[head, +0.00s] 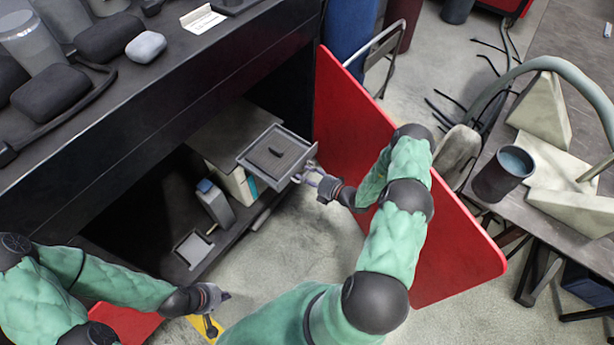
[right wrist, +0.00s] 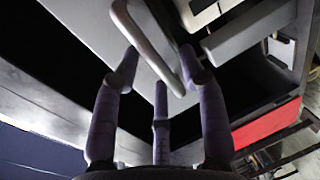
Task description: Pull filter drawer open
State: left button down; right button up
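The filter drawer (head: 250,157) is a shallow grey tray with a dark ribbed insert, standing out from the unit inside the dark cabinet. Its front faces my right gripper (head: 310,179). In the right wrist view, the drawer's pale bar handle (right wrist: 150,42) runs between the spread fingers of my right gripper (right wrist: 159,75). The fingers look open around the handle; I cannot tell if any touches it. My left gripper (head: 218,311) is low at the lower left, away from the drawer, with its fingers apart and empty.
A grey box with a blue top (head: 215,203) and a small tray (head: 193,249) sit on the cabinet floor. Dark containers (head: 55,93) crowd the cabinet top. A side table (head: 590,235) stands at the right.

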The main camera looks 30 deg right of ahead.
jog(key=shift+r, duration=0.1)
jog(key=o, duration=0.6)
jog(key=r, duration=0.6)
jog(key=shift+w+d+r, duration=0.15)
jog(key=shift+w+r, duration=0.05)
jog(key=shift+w, duration=0.2)
jog(key=r, duration=0.2)
jog(key=shift+s+r, duration=0.35)
jog(key=shift+r, duration=0.05)
jog(key=c, duration=0.5)
jog(key=shift+s+a+r, duration=0.15)
jog(key=shift+a+r, duration=0.1)
jog(key=shift+r, duration=0.1)
jog(key=shift+c, duration=0.5)
jog(key=shift+d, duration=0.1)
